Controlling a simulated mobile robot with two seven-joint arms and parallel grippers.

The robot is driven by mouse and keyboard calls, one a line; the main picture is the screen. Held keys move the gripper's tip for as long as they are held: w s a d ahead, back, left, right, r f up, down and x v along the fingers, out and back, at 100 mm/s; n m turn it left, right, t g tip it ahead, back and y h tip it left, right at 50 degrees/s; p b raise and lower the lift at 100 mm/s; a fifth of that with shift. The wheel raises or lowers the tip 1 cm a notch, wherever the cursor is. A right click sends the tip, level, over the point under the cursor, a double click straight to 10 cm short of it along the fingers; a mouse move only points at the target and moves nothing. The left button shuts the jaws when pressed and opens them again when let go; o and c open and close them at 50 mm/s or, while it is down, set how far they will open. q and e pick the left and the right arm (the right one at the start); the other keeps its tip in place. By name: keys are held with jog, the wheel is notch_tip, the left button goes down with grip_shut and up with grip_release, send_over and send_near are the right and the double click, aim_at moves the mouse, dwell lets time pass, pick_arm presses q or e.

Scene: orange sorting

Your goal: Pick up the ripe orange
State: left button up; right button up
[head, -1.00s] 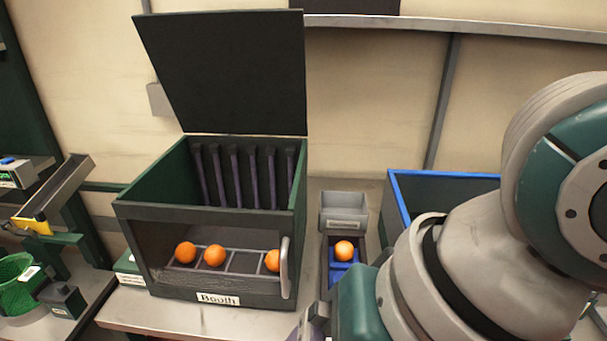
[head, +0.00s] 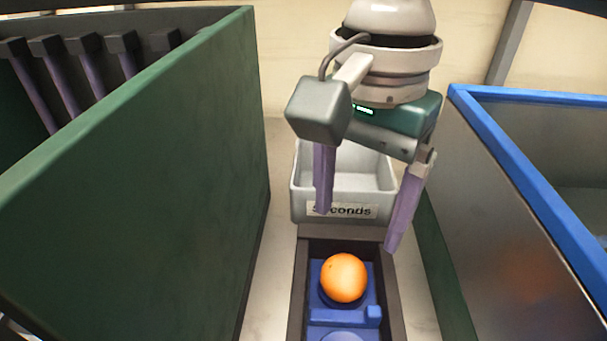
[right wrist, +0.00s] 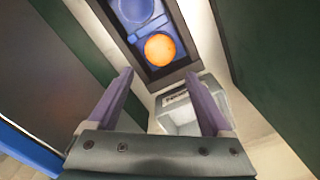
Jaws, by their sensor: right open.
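One orange (head: 344,278) sits in a blue holder (head: 340,317) inside a dark narrow trough (head: 301,290). It also shows in the right wrist view (right wrist: 159,49), ahead of the fingertips. My right gripper (head: 357,230) is open and empty, its two purple fingers pointing down. In the head view it hangs above and behind the orange, in front of the grey bin, not touching the orange. In the right wrist view the open fingers (right wrist: 162,88) stand on either side of the bin. My left gripper is not in view.
A grey bin (head: 300,190) labelled "Seconds" stands behind the trough. The green booth wall (head: 150,200) rises close on the left. A large blue-rimmed crate (head: 520,180) stands on the right. Purple-fronted racks (head: 62,85) show inside the booth.

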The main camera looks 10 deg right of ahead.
aim_at(346, 264)
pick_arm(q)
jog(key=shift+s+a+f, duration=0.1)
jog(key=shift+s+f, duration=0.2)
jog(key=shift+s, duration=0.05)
pick_arm(e)
jog(key=shift+s+a+f, duration=0.1)
jog(key=shift+s+f, duration=0.05)
jog(key=shift+f, duration=0.45)
jog(key=shift+s+a+f, duration=0.1)
jog(key=shift+s+f, duration=0.05)
jog(key=shift+f, duration=0.45)
pick_arm(q)
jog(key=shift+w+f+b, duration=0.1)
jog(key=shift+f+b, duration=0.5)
jog(key=shift+b, duration=0.2)
pick_arm(e)
notch_tip(346, 264, down, 5)
jog(key=shift+a+f, duration=0.1)
jog(key=shift+f, duration=0.1)
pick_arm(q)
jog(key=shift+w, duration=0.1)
pick_arm(e)
jog(key=c, duration=1.2)
